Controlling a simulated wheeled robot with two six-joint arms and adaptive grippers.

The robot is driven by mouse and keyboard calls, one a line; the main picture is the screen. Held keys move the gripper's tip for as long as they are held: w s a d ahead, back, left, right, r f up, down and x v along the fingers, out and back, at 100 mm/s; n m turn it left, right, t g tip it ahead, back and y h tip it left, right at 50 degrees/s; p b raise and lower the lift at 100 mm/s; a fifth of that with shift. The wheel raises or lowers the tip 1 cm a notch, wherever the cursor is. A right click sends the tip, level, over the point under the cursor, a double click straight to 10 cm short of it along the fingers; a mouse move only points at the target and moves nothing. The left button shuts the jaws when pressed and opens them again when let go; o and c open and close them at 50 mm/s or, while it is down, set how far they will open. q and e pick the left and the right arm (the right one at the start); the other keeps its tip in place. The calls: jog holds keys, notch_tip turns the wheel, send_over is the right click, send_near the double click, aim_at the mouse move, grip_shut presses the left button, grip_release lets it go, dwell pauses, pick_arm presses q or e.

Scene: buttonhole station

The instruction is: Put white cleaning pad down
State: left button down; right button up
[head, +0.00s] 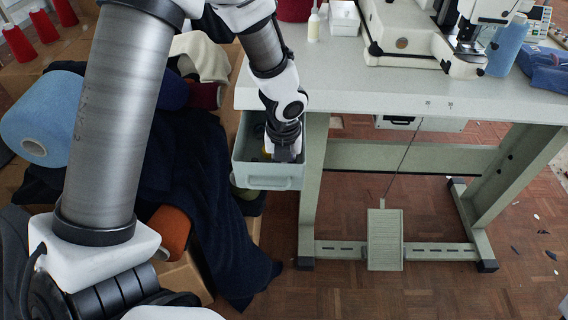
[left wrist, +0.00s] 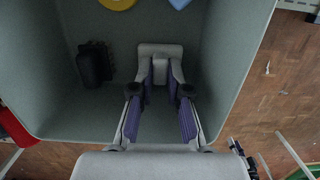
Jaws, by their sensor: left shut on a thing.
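My left gripper (head: 285,155) reaches down into the open grey-green drawer (head: 268,183) under the left end of the table. In the left wrist view the gripper (left wrist: 160,88) has its fingers close together around a pale grey-white piece, which I take to be the white cleaning pad (left wrist: 160,70). The pad is at the fingertips, inside the drawer (left wrist: 225,60). The fingers hide part of it, and I cannot tell whether it touches the drawer floor. My right gripper is not in view.
In the drawer lie a black object (left wrist: 95,64), a yellow round piece (left wrist: 117,3) and a blue piece (left wrist: 179,3). Dark cloth (head: 185,180) and a blue thread cone (head: 45,120) are left of the drawer. A sewing machine (head: 410,40) stands on the table (head: 345,80).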

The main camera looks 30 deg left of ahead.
pick_arm(q)
jog(key=c, duration=1.1)
grip_release()
jog(key=shift+c, duration=0.2)
notch_tip(320, 180, up, 12)
jog(key=s+p, duration=0.1)
jog(key=p, duration=0.4)
jog(key=shift+d+p, duration=0.4)
